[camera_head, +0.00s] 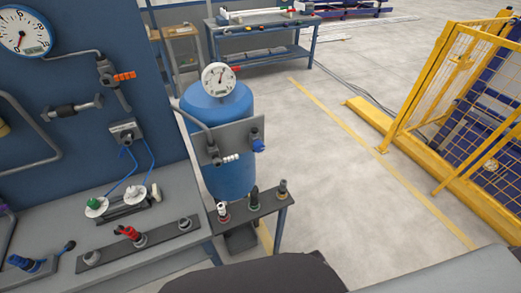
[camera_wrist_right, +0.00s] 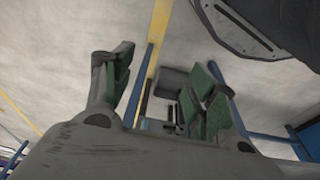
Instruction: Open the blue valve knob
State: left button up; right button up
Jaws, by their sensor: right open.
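A small blue valve knob (camera_head: 258,146) sits at the right end of a grey plate (camera_head: 234,139) in front of a blue tank (camera_head: 220,105). My right gripper (camera_wrist_right: 162,92) shows only in the right wrist view. Its green-padded fingers are spread apart, and I see nothing held between them. The blue valve knob cannot be made out in that view. Neither gripper shows in the head view, so the distance from the right gripper to the knob cannot be told.
A narrow dark shelf (camera_head: 250,207) with several small upright fittings stands below the plate. A grey bench (camera_head: 165,215) with more valves is at the left. Yellow fencing (camera_head: 440,100) stands at the right. The floor (camera_head: 335,150) between is clear.

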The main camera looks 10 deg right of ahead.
jog(key=w+r+t, duration=0.1)
jog(key=w+r, duration=0.2)
jog(key=r, duration=0.7)
jog(key=w+r+t, duration=0.2)
jog(key=w+r, duration=0.2)
jog(key=r, duration=0.6)
jog(key=w+r+t, duration=0.1)
jog(key=w+r, duration=0.2)
jog(key=r, duration=0.6)
jog(key=n+t+y, duration=0.3)
jog(key=t, duration=0.8)
send_near(260, 149)
jog(key=s+d+f, duration=0.1)
jog(key=s+d, duration=0.2)
jog(key=s, duration=0.1)
jog(key=shift+w+a+r+y+b, duration=0.1)
jog(key=shift+a+y+b, duration=0.1)
jog(key=shift+a, duration=0.2)
jog(key=shift+a+r+y+b, duration=0.1)
jog(key=shift+a+r+y, duration=0.1)
jog(key=shift+a, duration=0.2)
jog(key=shift+w, duration=0.2)
jog(key=shift+r+p+x, duration=0.2)
jog(key=shift+p+x, duration=0.85)
jog(key=shift+x, duration=5.7)
